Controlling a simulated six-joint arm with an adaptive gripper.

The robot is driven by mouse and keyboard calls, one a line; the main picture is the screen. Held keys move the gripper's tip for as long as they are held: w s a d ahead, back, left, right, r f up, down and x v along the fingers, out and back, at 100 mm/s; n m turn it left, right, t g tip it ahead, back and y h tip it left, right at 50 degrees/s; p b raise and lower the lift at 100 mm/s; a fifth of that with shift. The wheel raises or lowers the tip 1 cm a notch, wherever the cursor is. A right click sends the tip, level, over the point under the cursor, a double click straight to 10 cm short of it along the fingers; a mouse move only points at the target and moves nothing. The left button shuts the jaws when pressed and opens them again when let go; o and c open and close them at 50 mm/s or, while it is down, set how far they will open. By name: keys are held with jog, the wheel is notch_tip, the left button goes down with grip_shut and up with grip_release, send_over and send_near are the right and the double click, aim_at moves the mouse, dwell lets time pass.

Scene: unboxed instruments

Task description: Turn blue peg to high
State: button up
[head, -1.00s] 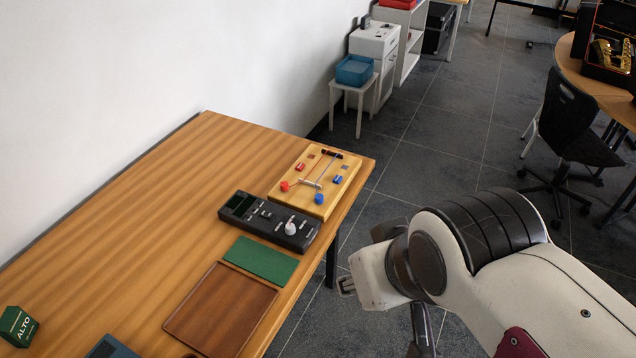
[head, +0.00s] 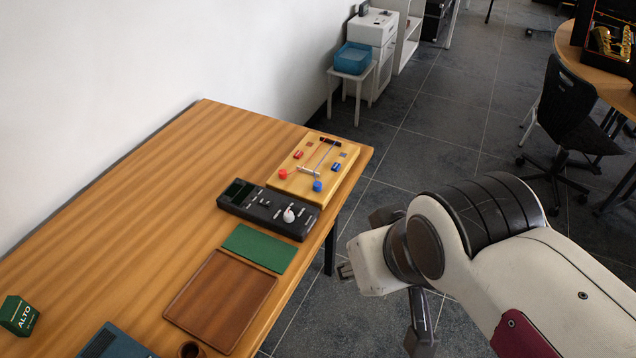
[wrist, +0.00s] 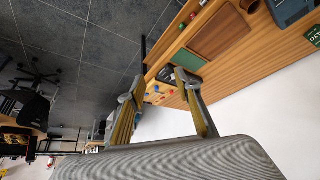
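The blue peg (head: 318,186) is at the near right corner of a light wooden board (head: 345,170) on the table's right end. A red peg (head: 283,174) is at its near left. Thin metal rods run between the pegs and toward the board's far end. Markings on the board are too small to read. My gripper (wrist: 160,77) is open and empty in the wrist view, its two fingers well apart. It is off the table's right side, over the floor, apart from the board. The board is small and partly hidden between the fingers in the wrist view.
A black instrument with a white knob (head: 289,215) sits directly in front of the board. A green mat (head: 260,247), a brown tray (head: 221,300) and a green ALTO box (head: 18,315) are nearer. The table's left part (head: 130,210) is clear. A black chair (head: 565,115) stands at right.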

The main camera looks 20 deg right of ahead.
jog(key=shift+d, duration=0.1)
jog(key=m+g+y, duration=0.2)
jog(key=m, duration=2.8)
send_near(318, 184)
jog(key=shift+f, duration=0.4)
jog(key=shift+w+f, duration=0.1)
jog(key=shift+x, duration=3.8)
